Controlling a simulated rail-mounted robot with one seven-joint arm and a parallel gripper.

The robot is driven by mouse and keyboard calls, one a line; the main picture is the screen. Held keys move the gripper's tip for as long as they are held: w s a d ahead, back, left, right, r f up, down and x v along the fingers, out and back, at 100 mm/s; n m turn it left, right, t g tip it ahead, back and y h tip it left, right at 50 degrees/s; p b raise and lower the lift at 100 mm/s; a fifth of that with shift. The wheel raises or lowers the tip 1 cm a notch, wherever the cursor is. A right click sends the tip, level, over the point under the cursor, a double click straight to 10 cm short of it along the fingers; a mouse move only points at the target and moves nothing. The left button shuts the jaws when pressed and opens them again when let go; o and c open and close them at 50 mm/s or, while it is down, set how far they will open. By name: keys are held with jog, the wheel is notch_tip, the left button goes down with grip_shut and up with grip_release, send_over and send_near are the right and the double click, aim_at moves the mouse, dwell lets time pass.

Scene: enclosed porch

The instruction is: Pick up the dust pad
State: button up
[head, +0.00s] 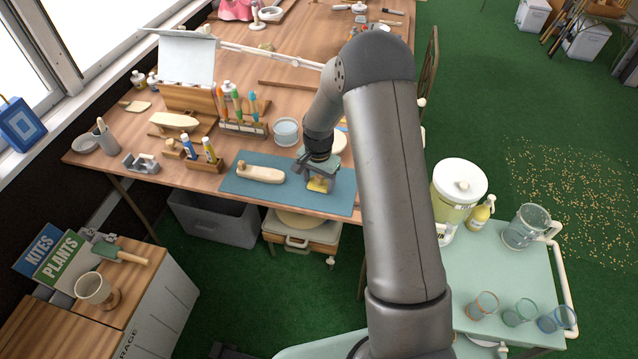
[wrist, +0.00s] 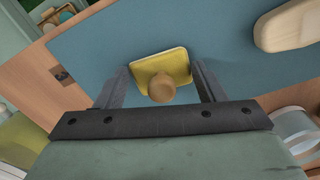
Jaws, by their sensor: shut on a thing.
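The dust pad (head: 319,185) is a small yellow square pad with a round wooden knob. It is at the right part of the blue mat (head: 343,200) on the wooden table, below my gripper (head: 318,178). In the wrist view the dust pad (wrist: 161,72) sits between the two fingers of my gripper (wrist: 162,80), which is shut on its sides. The knob faces the camera. I cannot tell whether the pad touches the mat or is slightly above it.
A pale wooden boat-shaped block (head: 260,173) lies on the mat to the left. A clear jar (head: 286,131) and a rack of brushes (head: 243,128) stand behind. A green cart (head: 500,268) with glasses is at the right. The mat's middle is clear.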

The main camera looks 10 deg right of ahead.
jog(key=shift+r, duration=0.1)
jog(key=shift+r, duration=0.55)
jog(key=s+d+r+b, duration=0.3)
jog(key=s+d+r, duration=0.3)
jog(key=s+r, duration=0.5)
jog(key=shift+s+d+r, duration=0.35)
jog(key=shift+s+r, duration=0.05)
jog(key=shift+s, duration=0.25)
jog(key=shift+o, duration=1.4)
jog(key=shift+c, duration=1)
jog(key=shift+w, duration=0.1)
